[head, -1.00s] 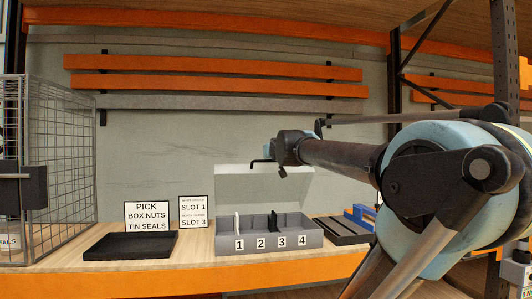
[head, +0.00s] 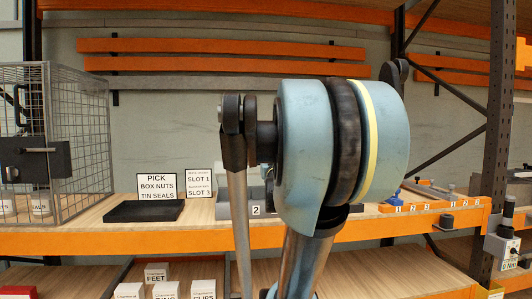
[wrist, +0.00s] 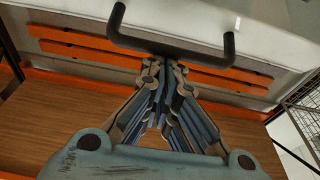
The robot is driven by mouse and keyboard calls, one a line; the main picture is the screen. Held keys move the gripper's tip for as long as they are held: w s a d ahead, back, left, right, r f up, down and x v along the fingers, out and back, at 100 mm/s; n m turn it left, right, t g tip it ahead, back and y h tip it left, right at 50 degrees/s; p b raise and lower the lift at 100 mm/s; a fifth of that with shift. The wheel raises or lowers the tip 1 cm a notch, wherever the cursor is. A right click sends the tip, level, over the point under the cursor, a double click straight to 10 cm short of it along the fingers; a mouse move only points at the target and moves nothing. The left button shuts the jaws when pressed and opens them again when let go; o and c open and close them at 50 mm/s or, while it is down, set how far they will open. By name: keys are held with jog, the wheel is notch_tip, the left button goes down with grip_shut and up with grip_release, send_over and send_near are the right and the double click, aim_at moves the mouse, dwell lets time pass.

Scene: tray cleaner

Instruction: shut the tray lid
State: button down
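The grey numbered tray (head: 257,197) stands on the shelf in the head view, mostly hidden behind my arm; its "2" label shows. Its lid is largely hidden there, so I cannot tell its angle from that view. In the wrist view, a pale panel, seemingly the lid (wrist: 190,14), fills the top, with a black bar handle (wrist: 170,48) in front of it. My gripper (wrist: 165,68) has its fingers drawn together right by the middle of the handle bar. They look shut; whether they touch the bar is unclear.
A black shallow tray (head: 143,211) and the "PICK" sign (head: 157,186) are left of the numbered tray. A wire cage (head: 80,130) stands at far left. An orange rack (head: 415,207) lies to the right. Boxes (head: 165,290) sit on the lower shelf.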

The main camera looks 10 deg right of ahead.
jog(key=s+f, duration=0.2)
jog(key=f, duration=0.6)
jog(key=s+f, duration=0.2)
jog(key=f, duration=0.6)
jog(key=shift+s+f, duration=0.15)
jog(key=shift+s, duration=0.25)
jog(key=shift+s+a, duration=0.1)
dwell(0.3)
jog(key=shift+r, duration=0.25)
